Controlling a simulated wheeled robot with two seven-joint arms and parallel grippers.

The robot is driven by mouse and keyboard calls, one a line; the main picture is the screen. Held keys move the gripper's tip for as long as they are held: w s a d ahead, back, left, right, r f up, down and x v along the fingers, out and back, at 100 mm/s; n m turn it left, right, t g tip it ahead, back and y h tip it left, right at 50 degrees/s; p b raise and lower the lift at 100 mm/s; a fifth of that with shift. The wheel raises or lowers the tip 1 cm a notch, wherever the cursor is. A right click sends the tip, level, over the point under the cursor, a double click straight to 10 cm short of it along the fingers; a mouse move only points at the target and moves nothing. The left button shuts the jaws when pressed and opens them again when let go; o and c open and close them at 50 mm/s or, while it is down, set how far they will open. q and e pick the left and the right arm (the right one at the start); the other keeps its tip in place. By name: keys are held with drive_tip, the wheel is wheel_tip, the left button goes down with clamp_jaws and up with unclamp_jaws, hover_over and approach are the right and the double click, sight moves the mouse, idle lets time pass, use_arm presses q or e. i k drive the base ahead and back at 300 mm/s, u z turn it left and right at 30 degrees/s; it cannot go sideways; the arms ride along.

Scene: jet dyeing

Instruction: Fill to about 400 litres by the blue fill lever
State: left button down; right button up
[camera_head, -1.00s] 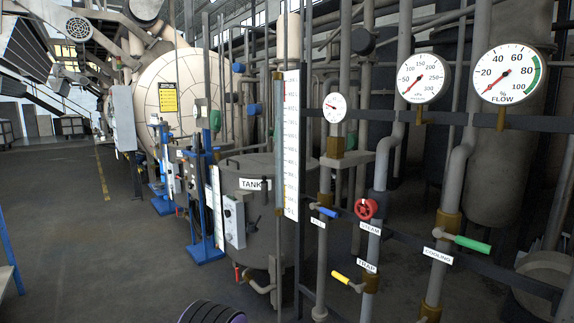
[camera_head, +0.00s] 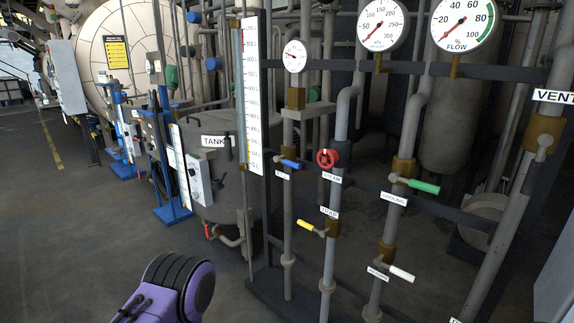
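The blue fill lever (camera_head: 291,164) sits on a vertical pipe left of the red steam wheel and points sideways to the right. A small label (camera_head: 282,175) below it is too small to read clearly. The tall white level scale (camera_head: 252,95) stands left of that pipe, beside a narrow sight tube; I cannot read a level there. The grey tank (camera_head: 237,190) labelled TANK stands behind. The flow dial (camera_head: 463,24) has its needle at the low end. A purple and black part of my arm shows at the bottom; neither gripper is in view.
A VENT label (camera_head: 555,96) is at the right. Blue stands (camera_head: 172,210) stand left. The floor (camera_head: 75,250) at lower left is clear.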

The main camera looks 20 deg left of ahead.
sight(295, 165)
drive_tip(key=z, duration=0.05)
drive_tip(key=k, duration=0.5)
drive_tip(key=u, duration=0.6)
drive_tip(key=i, duration=1.65)
drive_tip(key=z, duration=0.8)
